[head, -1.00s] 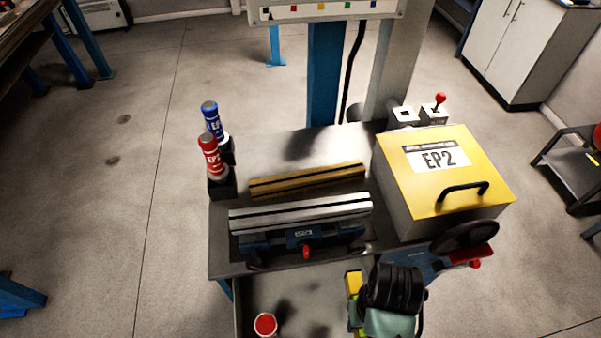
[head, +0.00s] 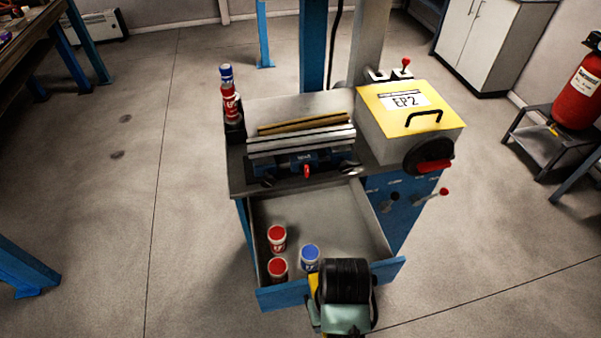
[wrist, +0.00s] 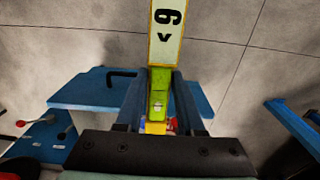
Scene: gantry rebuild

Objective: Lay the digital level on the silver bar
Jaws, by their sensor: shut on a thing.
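The silver bar (head: 300,142) lies crosswise on a blue clamp fixture (head: 303,163) on the machine table in the head view. Its top looks bare. The digital level (wrist: 158,92) is a long yellow-green piece with a pale panel marked with a black "6"-like sign. It sits between the two fingers of my gripper (wrist: 160,105), which is shut on it. In the head view, only a small yellow part of the level (head: 314,284) shows beside my gripper, low in the picture and well in front of the silver bar. The fingertips are hidden there.
A brass-coloured bar (head: 304,124) lies just behind the silver bar. A yellow-lidded box (head: 405,110) stands to the right, red and blue bottles (head: 230,95) to the left. An open drawer (head: 345,220) with red and blue cans (head: 309,257) lies between my gripper and the bars.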

